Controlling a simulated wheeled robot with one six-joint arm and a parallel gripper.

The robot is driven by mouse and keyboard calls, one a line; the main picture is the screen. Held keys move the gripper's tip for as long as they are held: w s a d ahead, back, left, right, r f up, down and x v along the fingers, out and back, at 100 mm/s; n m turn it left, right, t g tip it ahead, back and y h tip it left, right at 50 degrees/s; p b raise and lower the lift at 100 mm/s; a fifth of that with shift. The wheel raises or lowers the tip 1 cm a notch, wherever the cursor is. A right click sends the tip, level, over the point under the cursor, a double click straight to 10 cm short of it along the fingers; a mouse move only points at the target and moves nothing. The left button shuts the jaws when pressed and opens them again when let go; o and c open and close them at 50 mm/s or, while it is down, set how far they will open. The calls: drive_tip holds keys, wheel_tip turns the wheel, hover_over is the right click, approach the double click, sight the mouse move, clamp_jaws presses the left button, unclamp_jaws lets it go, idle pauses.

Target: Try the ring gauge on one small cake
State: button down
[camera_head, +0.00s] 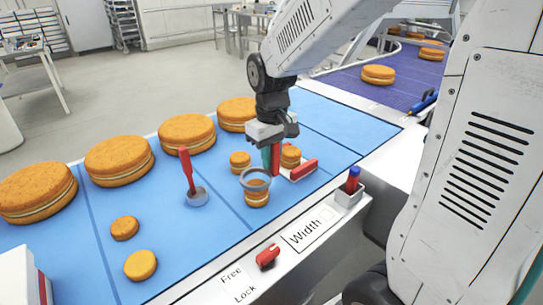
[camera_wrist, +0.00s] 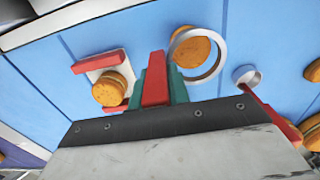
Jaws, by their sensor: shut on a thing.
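My gripper (camera_head: 271,158) is shut on the red handle of the ring gauge, its teal fingers on either side of it; the handle stands out in the wrist view (camera_wrist: 154,80). The gauge's grey ring (camera_head: 243,181) is over a small cake (camera_head: 257,199) on the blue mat. In the wrist view the cake (camera_wrist: 188,48) shows inside the ring (camera_wrist: 222,62), off-centre to the left. I cannot tell whether the ring is above the cake or around its top. Other small cakes (camera_head: 240,160) (camera_head: 124,228) (camera_head: 141,265) lie on the mat.
A small cake (camera_head: 290,154) sits in a red-jawed white fixture (camera_head: 304,169) right of my gripper. A red-handled tool (camera_head: 187,170) with a grey round end stands left. Large cakes (camera_head: 122,160) line the back. A red knob (camera_head: 267,256) is by "Free" and "Lock". The front-left mat has room.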

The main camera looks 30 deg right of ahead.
drive_tip(key=shift+f, duration=2.15)
idle(0.9)
drive_tip(key=c, duration=0.8)
unclamp_jaws()
drive_tip(key=shift+o, duration=0.2)
drive_tip(key=shift+r, duration=3.55)
